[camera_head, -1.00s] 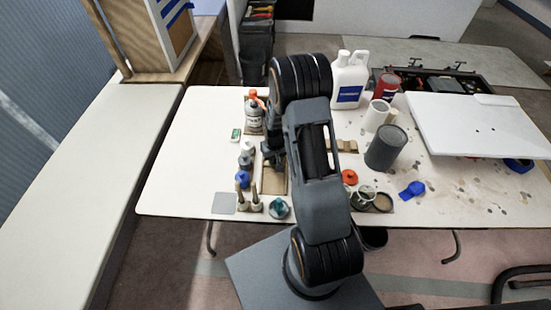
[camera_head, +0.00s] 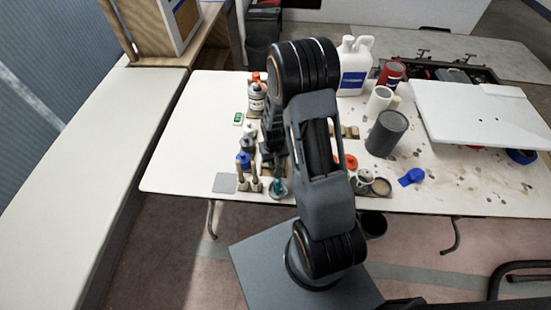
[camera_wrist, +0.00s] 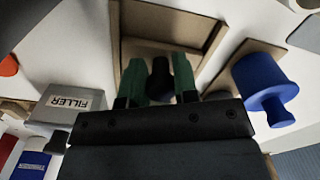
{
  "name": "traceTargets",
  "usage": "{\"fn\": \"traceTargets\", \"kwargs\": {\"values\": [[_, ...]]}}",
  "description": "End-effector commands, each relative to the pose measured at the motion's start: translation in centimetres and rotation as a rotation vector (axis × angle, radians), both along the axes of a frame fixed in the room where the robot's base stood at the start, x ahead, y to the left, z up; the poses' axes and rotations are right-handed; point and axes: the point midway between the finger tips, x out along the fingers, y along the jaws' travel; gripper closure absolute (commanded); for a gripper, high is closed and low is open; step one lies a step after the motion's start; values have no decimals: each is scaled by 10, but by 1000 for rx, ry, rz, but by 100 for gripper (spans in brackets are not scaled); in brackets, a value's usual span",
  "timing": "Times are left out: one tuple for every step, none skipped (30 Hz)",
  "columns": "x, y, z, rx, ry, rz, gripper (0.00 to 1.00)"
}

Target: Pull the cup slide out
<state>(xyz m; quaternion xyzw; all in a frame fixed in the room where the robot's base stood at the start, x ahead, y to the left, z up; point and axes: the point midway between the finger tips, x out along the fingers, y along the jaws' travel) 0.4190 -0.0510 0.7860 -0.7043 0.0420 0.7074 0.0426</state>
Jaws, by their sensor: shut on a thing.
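My gripper (camera_wrist: 158,80) has green fingers on either side of a dark knob (camera_wrist: 160,75) in the wrist view, and it is shut on that knob. The knob stands at the near end of a shallow wooden-walled tray (camera_wrist: 213,42), which I take for the cup slide. The tray's far part looks empty; its near edge is hidden behind my gripper. In the head view my gripper (camera_head: 272,150) is low over the left part of the table and hides most of the tray. I cannot see how far the slide is out.
A grey filler box (camera_wrist: 65,107) and a blue knobbed thing (camera_wrist: 262,85) flank my gripper closely. On the white table (camera_head: 440,190) stand small bottles, a white jug (camera_head: 354,72), a grey cylinder (camera_head: 386,134) and a blue scoop (camera_head: 411,177). A white board (camera_head: 480,115) lies right.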

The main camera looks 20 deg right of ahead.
Motion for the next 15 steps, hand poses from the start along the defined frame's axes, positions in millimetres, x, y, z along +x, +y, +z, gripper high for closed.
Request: {"fn": "traceTargets", "kwargs": {"values": [[3,0,0,-1,-9,1,100],[3,-1,0,-1,-9,0,100],[3,-1,0,-1,-9,-1,70],[3,-1,0,-1,-9,-2,67],[3,-2,0,-1,-9,-3,64],[2,-2,0,-1,-8,-3,60],[2,-2,0,-1,-8,-4,57],[2,-2,0,-1,-8,-4,54],[2,-2,0,-1,-7,-5,50],[2,-2,0,-1,-7,-5,48],[2,-2,0,-1,-7,-5,47],[2,-2,0,-1,-7,-5,47],[2,-2,0,-1,-6,-5,47],[2,-2,0,-1,-6,-4,47],[2,-2,0,-1,-6,-4,47]]}}
